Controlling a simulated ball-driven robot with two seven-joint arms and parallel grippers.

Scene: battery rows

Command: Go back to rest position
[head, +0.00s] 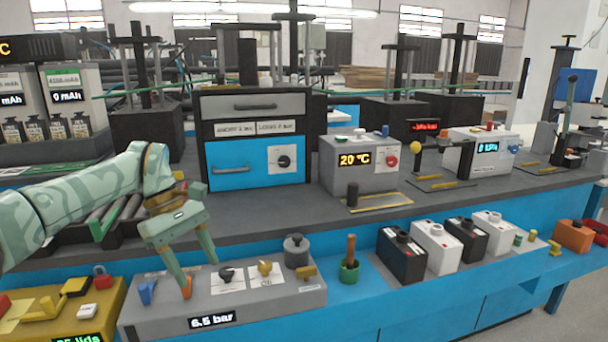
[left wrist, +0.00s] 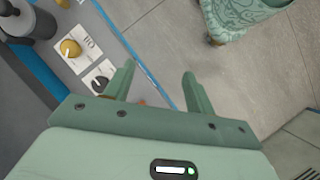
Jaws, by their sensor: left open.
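My left gripper (head: 200,270) comes in from the left in the head view, over the grey control panel (head: 250,300) that reads 6.5 bar. Its fingers are apart, with nothing visible between them. In the left wrist view the two green fingers (left wrist: 160,88) are also spread and empty, over the panel's edge and the floor. The panel carries a black knob (head: 226,274) and a yellow knob (head: 265,267), which also shows in the left wrist view (left wrist: 70,48). My right gripper is not in view.
A yellow panel (head: 105,300) stands left of the grey one. Behind stand a blue-fronted oven (head: 255,175) and a grey 20 °C box (head: 335,175). Floor is open at the lower right.

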